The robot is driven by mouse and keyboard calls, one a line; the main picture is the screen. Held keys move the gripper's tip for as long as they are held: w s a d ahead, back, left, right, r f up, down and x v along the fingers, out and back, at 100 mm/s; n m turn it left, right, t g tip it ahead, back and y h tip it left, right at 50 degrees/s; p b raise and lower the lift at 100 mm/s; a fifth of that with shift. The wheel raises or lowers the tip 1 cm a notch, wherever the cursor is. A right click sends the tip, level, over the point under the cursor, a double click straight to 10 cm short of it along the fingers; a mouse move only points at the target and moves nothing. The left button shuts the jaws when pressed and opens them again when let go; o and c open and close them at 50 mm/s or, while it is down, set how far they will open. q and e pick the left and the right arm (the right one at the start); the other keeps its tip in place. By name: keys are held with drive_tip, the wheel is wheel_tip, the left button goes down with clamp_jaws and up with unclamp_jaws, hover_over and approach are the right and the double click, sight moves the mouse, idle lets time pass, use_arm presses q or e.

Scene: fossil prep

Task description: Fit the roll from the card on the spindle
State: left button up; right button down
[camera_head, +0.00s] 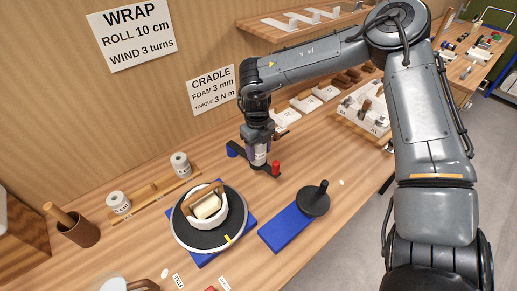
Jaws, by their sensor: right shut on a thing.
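My right gripper (259,147) points down over the middle of the table, shut on a pale roll (259,157). Its fingers are small and partly hidden. Two other white rolls, a front one (119,203) and a back one (181,165), stand along a wooden rack (152,199) at the left, with a gap between them. A black upright post on a round disc (315,200), which looks like the spindle, stands on a blue base, to the right of and nearer than the gripper. My left gripper is out of view.
A dark bar with a blue end piece (232,149) and a red end piece (276,168) shows by the held roll. A round turntable (185,236) bears a white-and-wood piece. A brown cup (80,232) stands at left. White trays (305,104) stand behind.

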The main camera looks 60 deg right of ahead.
idle(0.8)
drive_tip(key=shift+c, duration=1.5)
unclamp_jaws()
drive_tip(key=shift+r, duration=0.55)
wheel_tip(320, 180, up, 6)
drive_tip(key=p, duration=0.4)
drive_tip(key=shift+f, duration=0.25)
drive_tip(key=shift+r+p, duration=0.25)
drive_tip(key=shift+p, duration=0.1)
